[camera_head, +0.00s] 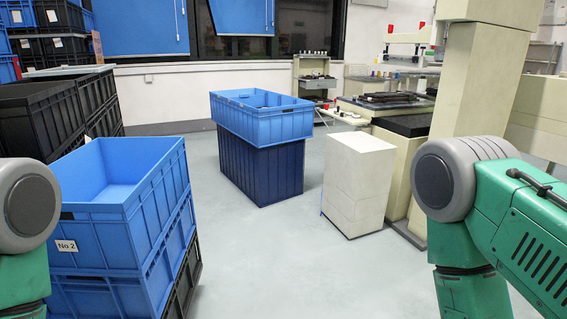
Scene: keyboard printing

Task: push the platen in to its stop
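A cream machine stands at the right, with a tall column (478,85) and a lower bed (384,108). A dark flat plate (390,98) lies on top of the bed. I cannot tell whether this plate is the platen or how far in it sits. Neither of my grippers is in view. Only grey and green parts of my arms show at the lower left and right edges, well short of the machine. My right arm hides part of the machine's lower side.
A cream box cabinet (358,178) stands before the machine. A light-blue crate (262,122) sits on a dark-blue one (258,170) mid-room. Blue crates (150,225) stack at the left, black crates (45,115) behind. The grey floor (285,265) between is clear.

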